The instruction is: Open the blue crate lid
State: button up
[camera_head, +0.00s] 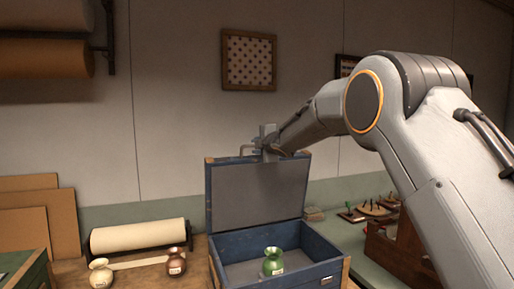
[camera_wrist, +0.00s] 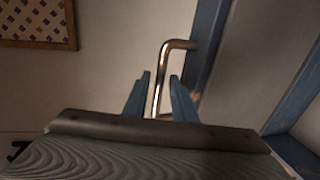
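The blue crate (camera_head: 318,270) stands on the table with its lid (camera_head: 258,195) raised, standing nearly upright at the back. A metal handle (camera_head: 246,150) sits at the lid's top edge. It also shows in the wrist view (camera_wrist: 178,44), beside the lid's blue edge (camera_wrist: 207,50). My gripper (camera_head: 266,143) is at the top of the lid. In the wrist view its two fingers (camera_wrist: 160,76) are apart, with the handle's bar between them and a gap seen on each side. A green vase (camera_head: 273,262) stands inside the crate.
A cream vase (camera_head: 101,274) and a brown vase (camera_head: 176,262) stand left of the crate, near a white roll (camera_head: 138,236). A wooden box (camera_head: 395,250) is at the right. A framed picture (camera_head: 249,60) hangs on the wall behind.

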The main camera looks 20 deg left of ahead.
dwell(0.3)
jog(key=shift+b+v, duration=1.9)
jog(key=shift+v, duration=2)
jog(key=s+d+f+m+g+h, duration=0.2)
jog(key=s+d+f+m+h, duration=0.35)
jog(key=d+f, duration=0.7)
jog(key=s+d+f+m+g+h, duration=0.25)
jog(key=s+d+f+m, duration=0.55)
jog(key=d, duration=0.8)
jog(key=s+d+f+m+g, duration=0.2)
jog(key=s+d+f+m, duration=0.1)
jog(key=s, duration=0.7)
jog(key=s+d+f+m+g, duration=0.2)
jog(key=s+d+f+m, duration=0.2)
jog(key=s+f, duration=0.3)
jog(key=s+d+f+m+g+h, duration=0.1)
jog(key=s+d+f+m+g, duration=0.2)
jog(key=s, duration=0.9)
jog(key=shift+s+d+f+m, duration=0.15)
jog(key=shift+d+f+m, duration=0.3)
jog(key=shift+f, duration=0.35)
jog(key=shift+s+d+f+m, duration=0.15)
jog(key=shift+d+f+m, duration=0.15)
jog(key=shift+d+f, duration=0.35)
